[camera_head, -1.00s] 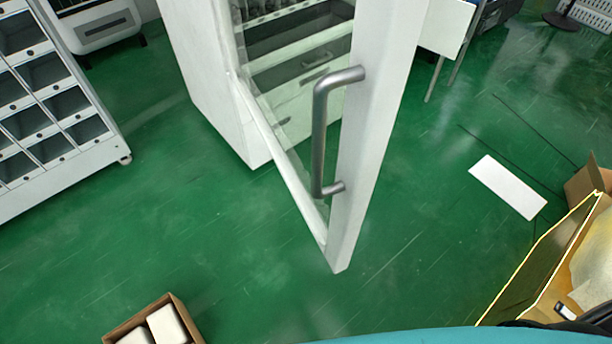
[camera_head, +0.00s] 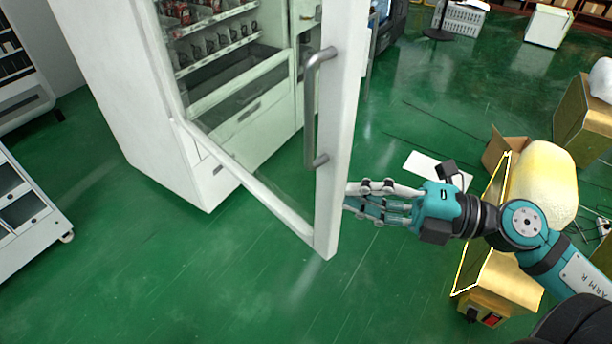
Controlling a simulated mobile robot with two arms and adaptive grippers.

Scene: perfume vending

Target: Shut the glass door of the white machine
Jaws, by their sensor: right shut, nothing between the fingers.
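The white machine (camera_head: 135,110) stands at the upper left of the head view with its glass door standing open toward me. The door's white frame (camera_head: 338,120) carries a grey metal bar handle (camera_head: 310,110). Shelves with small goods show inside the machine, partly through the glass. My right gripper (camera_head: 352,200) is shut and empty. Its fingertips are at the right side of the door's edge, below the handle; I cannot tell whether they touch it. My left gripper is not in view.
A cardboard box (camera_head: 502,148) and a gold-coloured case with a pale yellow padded thing (camera_head: 543,178) are at the right, by my right arm. A white sheet (camera_head: 425,163) lies on the floor. A white rack (camera_head: 25,225) stands at the left. The green floor in front is clear.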

